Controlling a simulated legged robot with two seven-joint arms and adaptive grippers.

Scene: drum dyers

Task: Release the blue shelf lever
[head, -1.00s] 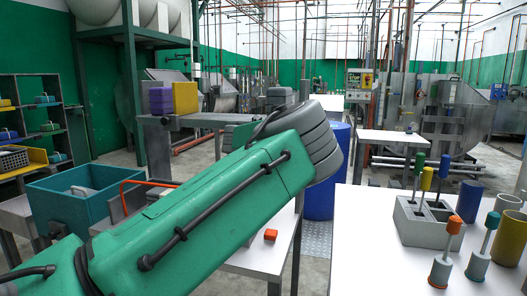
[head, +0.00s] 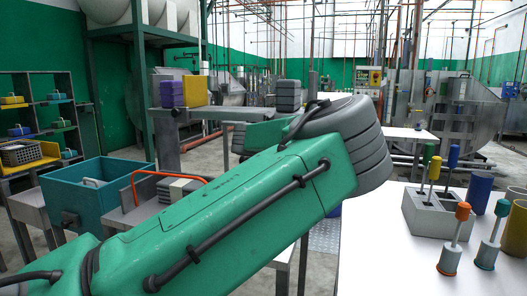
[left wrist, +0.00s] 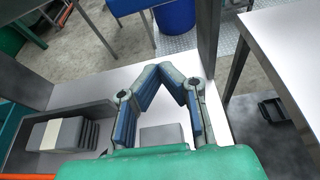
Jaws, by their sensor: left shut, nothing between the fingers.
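No lever can be told for certain. A rack (head: 38,120) at the far left of the head view holds several small coloured items, including a blue one (head: 20,131) on the middle shelf; it is too small to tell whether it is a lever. My left arm crosses the head view and hides its own gripper. In the left wrist view my left gripper (left wrist: 160,72) is shut and empty, its blue-padded fingers meeting at the tips above a pale surface (left wrist: 100,82). A grey block (left wrist: 163,137) shows below the fingers. My right gripper is not in view.
A teal bin (head: 95,200) stands left of my arm. A grey tray with an orange handle (head: 150,172) is beside it. At right, a white table (head: 385,240) carries a grey holder (head: 430,218) with coloured-handled tools. A floor aisle lies behind my arm.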

